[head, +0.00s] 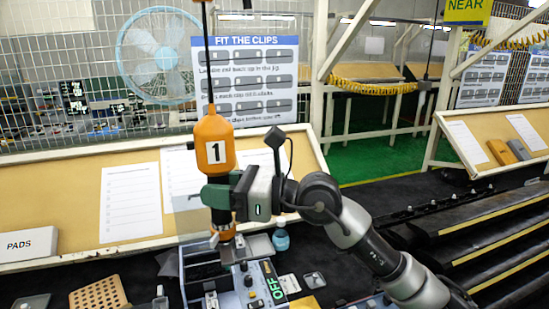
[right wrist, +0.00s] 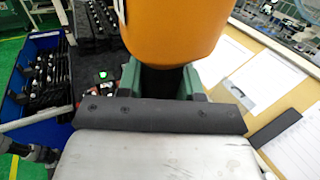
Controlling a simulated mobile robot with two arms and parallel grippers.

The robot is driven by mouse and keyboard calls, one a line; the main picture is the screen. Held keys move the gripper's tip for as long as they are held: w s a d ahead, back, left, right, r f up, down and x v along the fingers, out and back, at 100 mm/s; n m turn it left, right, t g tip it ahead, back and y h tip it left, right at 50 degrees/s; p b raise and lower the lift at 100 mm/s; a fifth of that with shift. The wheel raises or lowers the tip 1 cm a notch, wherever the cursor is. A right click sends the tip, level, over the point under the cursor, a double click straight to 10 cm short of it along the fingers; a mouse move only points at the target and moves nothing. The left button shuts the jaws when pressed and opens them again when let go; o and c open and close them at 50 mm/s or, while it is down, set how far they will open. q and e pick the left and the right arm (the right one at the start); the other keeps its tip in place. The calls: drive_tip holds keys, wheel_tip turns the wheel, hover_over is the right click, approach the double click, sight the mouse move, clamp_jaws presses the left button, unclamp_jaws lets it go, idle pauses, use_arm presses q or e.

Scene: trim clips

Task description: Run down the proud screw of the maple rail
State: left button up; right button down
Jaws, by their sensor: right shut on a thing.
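An orange power screwdriver (head: 214,140) marked "1" hangs upright on a dark cord in the head view. My right gripper (head: 217,196) is shut on its lower body with green jaws. In the right wrist view the orange body (right wrist: 170,30) stands between the green fingers (right wrist: 160,82). The tool's lower end points down over the bench, close to a blue-grey control box (head: 250,285) showing "OFF". I cannot make out the maple rail or its proud screw in either view. My left gripper is not in view.
A perforated tan block (head: 98,293) lies at the lower left, near a white "PADS" sign (head: 28,244). A tilted board (head: 75,190) with paper sheets stands behind. Dark slotted rails (head: 480,240) fill the right. A blue bin (right wrist: 30,90) of dark parts shows in the wrist view.

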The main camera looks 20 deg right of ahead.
drive_tip(key=s+a+p, duration=0.3)
drive_tip(key=a, duration=0.9)
drive_tip(key=s+a+p, duration=0.2)
drive_tip(key=a+p, duration=0.1)
drive_tip(key=a, duration=0.9)
wheel_tip(320, 180, down, 20)
drive_tip(key=b, duration=1.6)
drive_tip(key=shift+s+a, duration=0.2)
drive_tip(key=shift+s, duration=0.1)
drive_tip(key=shift+f, duration=0.25)
drive_tip(key=shift+r, duration=0.25)
drive_tip(key=shift+w+r+p, duration=0.1)
drive_tip(key=shift+r+p, duration=0.2)
drive_tip(key=shift+r, duration=0.1)
drive_tip(key=shift+r+p, duration=0.3)
